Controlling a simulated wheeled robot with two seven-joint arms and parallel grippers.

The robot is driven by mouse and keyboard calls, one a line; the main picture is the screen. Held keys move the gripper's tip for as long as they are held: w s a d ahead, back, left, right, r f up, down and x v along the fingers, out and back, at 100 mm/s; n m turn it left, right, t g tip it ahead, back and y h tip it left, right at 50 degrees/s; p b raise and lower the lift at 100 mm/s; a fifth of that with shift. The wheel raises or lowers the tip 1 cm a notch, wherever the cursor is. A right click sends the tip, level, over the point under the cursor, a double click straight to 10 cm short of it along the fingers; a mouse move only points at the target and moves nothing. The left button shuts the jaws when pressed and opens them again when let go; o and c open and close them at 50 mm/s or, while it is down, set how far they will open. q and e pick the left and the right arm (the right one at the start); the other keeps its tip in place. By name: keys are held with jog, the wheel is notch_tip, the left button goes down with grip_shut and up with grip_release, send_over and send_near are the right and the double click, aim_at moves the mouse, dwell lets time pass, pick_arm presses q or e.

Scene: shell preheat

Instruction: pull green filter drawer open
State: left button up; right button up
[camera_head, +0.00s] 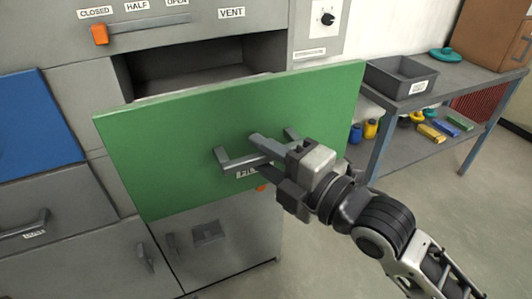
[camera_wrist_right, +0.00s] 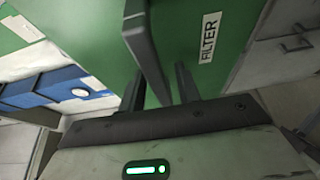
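The green filter drawer (camera_head: 165,155) stands pulled out of the cabinet, with a dark gap behind its front panel in the head view. Its grey bar handle (camera_head: 234,163) sits on the front; the handle (camera_wrist_right: 147,48) and a FILTER label (camera_wrist_right: 209,38) show in the right wrist view. My right gripper (camera_head: 262,158) is at the handle, one finger on each side of the bar, and looks shut on it. The gripper partly hides the handle and label in the head view. My left gripper is not in view.
A vent slider with an orange knob (camera_head: 100,34) is above the drawer opening. A blue panel (camera_head: 38,128) and grey drawers are at the left. A side table with a grey bin (camera_head: 418,70) and several small items stands at the right. Open floor (camera_head: 440,215) lies in front.

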dwell(0.4)
